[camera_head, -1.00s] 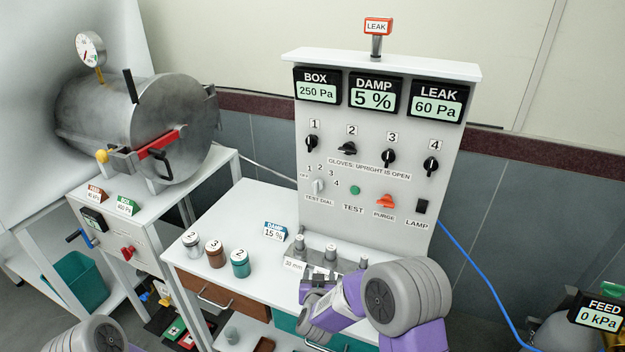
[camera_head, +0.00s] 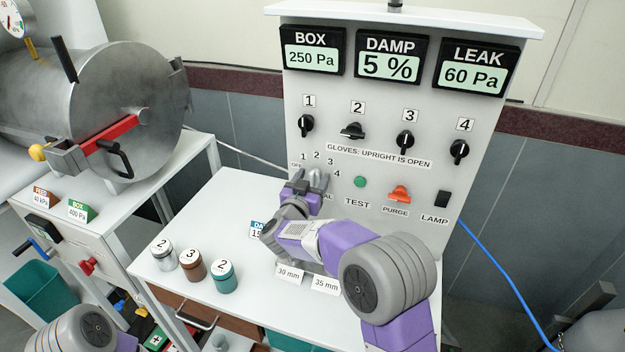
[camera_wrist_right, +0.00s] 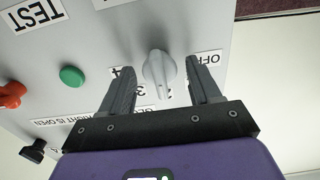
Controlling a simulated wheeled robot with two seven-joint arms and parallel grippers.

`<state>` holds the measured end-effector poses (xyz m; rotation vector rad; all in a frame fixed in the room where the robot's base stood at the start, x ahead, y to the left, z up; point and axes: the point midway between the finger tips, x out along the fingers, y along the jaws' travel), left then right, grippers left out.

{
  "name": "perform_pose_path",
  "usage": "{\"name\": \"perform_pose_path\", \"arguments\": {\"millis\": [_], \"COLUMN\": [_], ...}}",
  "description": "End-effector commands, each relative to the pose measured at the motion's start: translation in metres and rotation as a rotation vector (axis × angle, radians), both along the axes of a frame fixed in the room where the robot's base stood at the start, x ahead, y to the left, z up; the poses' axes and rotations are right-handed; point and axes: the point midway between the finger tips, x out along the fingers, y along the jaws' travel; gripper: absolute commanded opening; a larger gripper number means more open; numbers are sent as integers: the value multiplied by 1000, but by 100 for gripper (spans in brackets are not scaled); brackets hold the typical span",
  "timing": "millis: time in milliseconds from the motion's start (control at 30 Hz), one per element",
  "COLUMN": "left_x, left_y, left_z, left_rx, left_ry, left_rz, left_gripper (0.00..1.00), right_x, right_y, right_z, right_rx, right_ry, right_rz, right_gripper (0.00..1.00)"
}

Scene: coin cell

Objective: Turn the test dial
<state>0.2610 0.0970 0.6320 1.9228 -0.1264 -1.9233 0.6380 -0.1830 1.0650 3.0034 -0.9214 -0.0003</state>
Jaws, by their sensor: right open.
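The test dial is a light grey knob on the upright panel. In the right wrist view the dial (camera_wrist_right: 159,72) stands between the two open fingers of my right gripper (camera_wrist_right: 162,88), with a gap on each side. In the head view my right gripper (camera_head: 308,182) is at the panel over the dial and hides most of it. The dial's numbers 1 to 4 and "OFF" are printed around it. My left gripper is not in view; only part of my left arm shows at the lower left.
A green TEST button (camera_head: 360,182), a red PURGE knob (camera_head: 399,194) and a black LAMP switch (camera_head: 443,199) are right of the dial. Four black glove knobs sit above. Three lidded jars (camera_head: 193,265) stand on the white table (camera_head: 190,220). The BOX display (camera_head: 311,58) reads 250 Pa.

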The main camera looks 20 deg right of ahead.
Motion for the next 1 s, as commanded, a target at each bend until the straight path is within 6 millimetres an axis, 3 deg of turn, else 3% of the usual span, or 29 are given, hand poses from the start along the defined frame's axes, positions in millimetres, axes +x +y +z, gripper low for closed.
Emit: {"name": "perform_pose_path", "arguments": {"millis": [333, 700, 1000], "left_x": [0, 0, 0], "left_y": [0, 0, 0], "left_z": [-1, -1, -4], "left_rx": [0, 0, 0], "left_ry": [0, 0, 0], "left_rz": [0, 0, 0], "left_gripper": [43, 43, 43], "right_x": [5, 5, 5], "right_y": [-3, -3, -4], "right_z": [0, 0, -1], "right_rx": [-1, 0, 40], "right_ry": [1, 0, -27], "right_rz": [1, 2, 1], "right_gripper": [62, 9, 9]}}
